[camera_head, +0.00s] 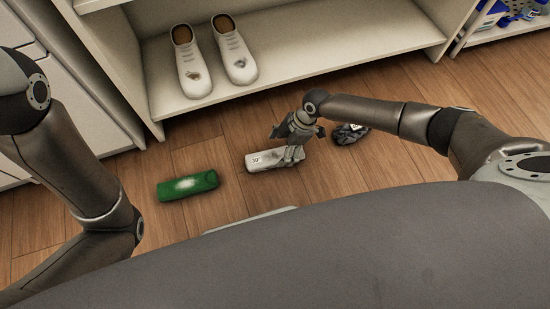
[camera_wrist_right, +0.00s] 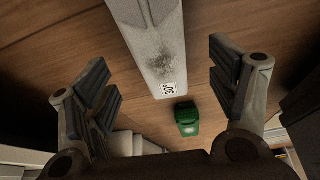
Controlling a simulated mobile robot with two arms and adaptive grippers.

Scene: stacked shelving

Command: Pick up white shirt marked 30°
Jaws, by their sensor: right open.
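The white shirt (camera_head: 262,161) is a rolled, pale bundle lying on the wooden floor, with a "30°" label on its left part. In the right wrist view the shirt (camera_wrist_right: 150,45) runs from the top edge to the middle, with a grey smudge and the label near its lower end. My right gripper (camera_head: 289,150) is at the shirt's right part, covering some of it. In its wrist view the right gripper (camera_wrist_right: 160,80) is open, with its fingers on either side of the shirt and visible gaps. My left arm shows at the left, but its gripper is out of view.
A green rolled bundle (camera_head: 188,186) lies on the floor left of the shirt. A dark item (camera_head: 350,133) lies to the right, partly behind my right arm. White shoes (camera_head: 212,55) stand on the low shelf (camera_head: 300,55) behind.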

